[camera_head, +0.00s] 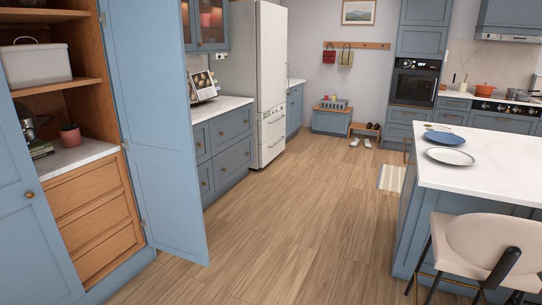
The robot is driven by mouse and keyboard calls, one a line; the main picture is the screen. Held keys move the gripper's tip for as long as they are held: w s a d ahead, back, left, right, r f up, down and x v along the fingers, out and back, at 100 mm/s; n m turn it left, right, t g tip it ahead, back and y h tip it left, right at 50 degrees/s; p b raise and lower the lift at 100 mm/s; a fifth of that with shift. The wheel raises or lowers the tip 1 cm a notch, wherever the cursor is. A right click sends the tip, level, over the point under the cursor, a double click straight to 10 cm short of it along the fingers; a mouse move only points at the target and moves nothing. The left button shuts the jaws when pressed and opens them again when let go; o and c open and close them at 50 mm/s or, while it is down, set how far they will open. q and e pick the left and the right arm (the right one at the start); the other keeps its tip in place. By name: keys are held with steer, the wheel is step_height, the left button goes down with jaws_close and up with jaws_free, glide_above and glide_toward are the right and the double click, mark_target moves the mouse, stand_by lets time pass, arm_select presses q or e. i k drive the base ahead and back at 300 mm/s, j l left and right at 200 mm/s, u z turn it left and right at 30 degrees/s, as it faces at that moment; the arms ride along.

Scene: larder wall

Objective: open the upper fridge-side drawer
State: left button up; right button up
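The blue drawer cabinet (197,117) stands left of the white fridge (271,75), under a white counter. Its front has two columns of drawers with small knobs. The upper fridge-side drawer (231,128) is in the right column and looks shut, flush with the front. The lower fridge-side drawer (233,163) below it also looks shut. Neither of my grippers shows in the head view.
An open larder with a blue door (160,130) stands at near left; the door partly hides the cabinet's left end. A white-topped island (490,170) and a cream chair (480,245) are at right. The wooden floor (300,220) between is clear.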

mark_target(227, 129)
steer(key=i+l, duration=0.1)
steer(key=i, duration=4.95)
